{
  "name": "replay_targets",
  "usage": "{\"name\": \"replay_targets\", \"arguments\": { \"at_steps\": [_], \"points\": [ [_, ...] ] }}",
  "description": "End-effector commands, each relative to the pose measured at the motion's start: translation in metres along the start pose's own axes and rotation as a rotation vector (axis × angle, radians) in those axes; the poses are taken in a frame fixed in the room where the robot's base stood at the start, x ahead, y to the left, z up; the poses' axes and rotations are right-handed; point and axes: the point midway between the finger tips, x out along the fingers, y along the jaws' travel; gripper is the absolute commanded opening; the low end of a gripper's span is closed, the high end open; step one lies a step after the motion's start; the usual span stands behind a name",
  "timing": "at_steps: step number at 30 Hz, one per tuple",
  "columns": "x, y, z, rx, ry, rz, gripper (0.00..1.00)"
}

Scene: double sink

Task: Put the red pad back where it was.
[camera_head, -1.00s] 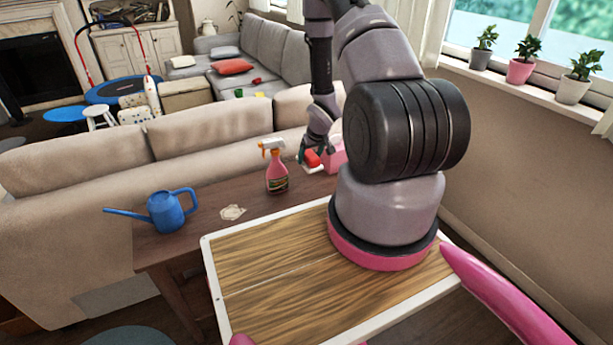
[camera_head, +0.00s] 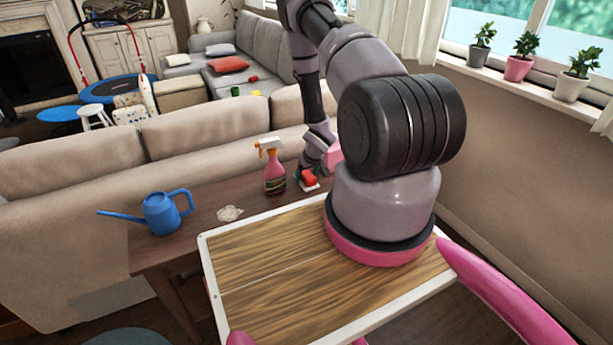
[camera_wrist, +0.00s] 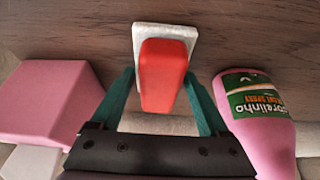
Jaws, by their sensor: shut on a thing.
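The red pad (camera_head: 310,178) has a red block on a white base. It is at my gripper (camera_head: 309,171), over the wooden table behind my body. In the wrist view the red pad (camera_wrist: 163,85) sits between the two green fingers of my gripper (camera_wrist: 160,74), which are shut on it. Its white base points at the brown table top. I cannot tell whether the base touches the table.
A pink spray bottle (camera_head: 274,172) stands just left of the pad, and a pink box (camera_head: 334,155) is to its right. A pale patch (camera_head: 230,213) and a blue watering can (camera_head: 162,212) are on the table (camera_head: 205,220) further left. A beige sofa (camera_head: 90,200) stands behind.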

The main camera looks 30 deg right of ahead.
Motion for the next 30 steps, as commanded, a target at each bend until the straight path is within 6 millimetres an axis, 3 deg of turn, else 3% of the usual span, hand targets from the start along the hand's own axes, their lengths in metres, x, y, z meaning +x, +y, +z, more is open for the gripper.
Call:
{"name": "replay_targets", "arguments": {
  "at_steps": [6, 7, 9, 20, 30],
  "points": [
    [0.002, 0.0, 0.002, 0.001, -0.001, 0.0, 0.18],
    [0.003, 0.0, 0.002, 0.002, -0.001, 0.0, 0.82],
    [0.002, 0.0, 0.001, 0.001, -0.001, 0.0, 1.0],
    [-0.008, 0.0, -0.001, 0.002, 0.0, 0.001, 1.0],
    [-0.079, 0.001, -0.001, 0.003, 0.002, 0.001, 1.0]
  ]
}}
